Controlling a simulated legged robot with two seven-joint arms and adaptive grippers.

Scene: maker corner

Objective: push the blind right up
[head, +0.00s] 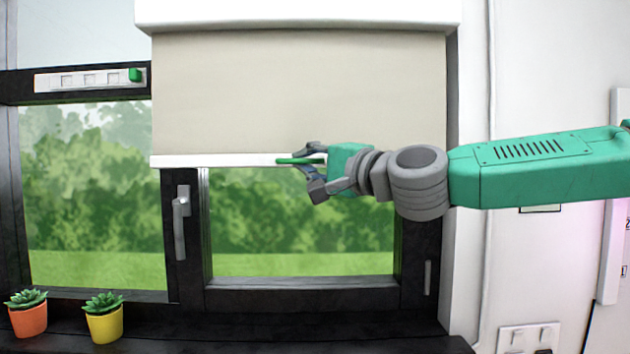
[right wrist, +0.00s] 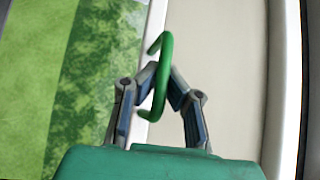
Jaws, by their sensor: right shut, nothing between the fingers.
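The beige blind (head: 290,95) hangs from a white box and covers the upper part of the window. Its white bottom bar (head: 215,160) crosses the window a little above the handle. A green pull handle (head: 300,160) sits at the bar. My right gripper (head: 308,172) is at this handle, coming from the right. In the right wrist view, the curved green handle (right wrist: 163,75) shows at the fingertips of my gripper (right wrist: 155,70), with the bar (right wrist: 150,40) behind. The fingers are shut; nothing is gripped between them. My left gripper is not in view.
The white blind box (head: 300,13) is above. Orange (head: 28,320) and yellow (head: 104,324) plant pots stand on the dark sill (head: 250,335). White wall is at the right.

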